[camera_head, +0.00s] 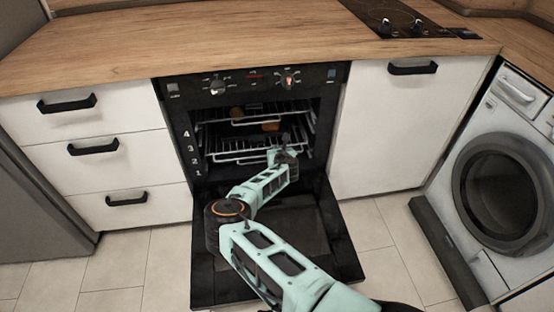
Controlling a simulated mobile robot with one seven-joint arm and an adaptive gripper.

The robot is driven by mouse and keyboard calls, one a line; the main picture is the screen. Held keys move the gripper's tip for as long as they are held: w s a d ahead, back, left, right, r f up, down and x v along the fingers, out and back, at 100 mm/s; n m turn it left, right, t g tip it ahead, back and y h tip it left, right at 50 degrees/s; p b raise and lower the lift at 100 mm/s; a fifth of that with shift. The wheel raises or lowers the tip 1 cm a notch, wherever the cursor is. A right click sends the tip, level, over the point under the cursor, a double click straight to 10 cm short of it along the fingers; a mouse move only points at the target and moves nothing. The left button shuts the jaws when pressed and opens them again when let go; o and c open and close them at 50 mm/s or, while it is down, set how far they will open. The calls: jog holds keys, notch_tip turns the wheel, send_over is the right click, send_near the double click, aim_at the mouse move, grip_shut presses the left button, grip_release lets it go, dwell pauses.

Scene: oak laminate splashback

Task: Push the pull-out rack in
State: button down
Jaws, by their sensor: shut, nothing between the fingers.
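The black oven's cavity is open, with its door (333,250) folded down in front. Inside are wire racks: an upper rack (224,121) and a lower rack (238,158). I cannot tell for certain how far either one is pulled out. My gripper (284,154) is at the right part of the lower rack's front edge, shut and empty. Whether it touches the rack is unclear. My arm reaches over the open door and hides part of the door and of the lower right of the cavity.
Orange-brown items (271,126) sit inside around the upper rack. White drawers (96,150) stand left of the oven, a white cabinet (385,130) right of it. A washing machine (500,180) is at the far right. Wooden worktop (230,40) lies above; tiled floor (120,265) shows either side of the door.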

jog(key=shift+w+a+b, duration=0.25)
jog(key=shift+w+b, duration=0.3)
jog(key=shift+w, duration=0.7)
jog(key=shift+s+r, duration=0.1)
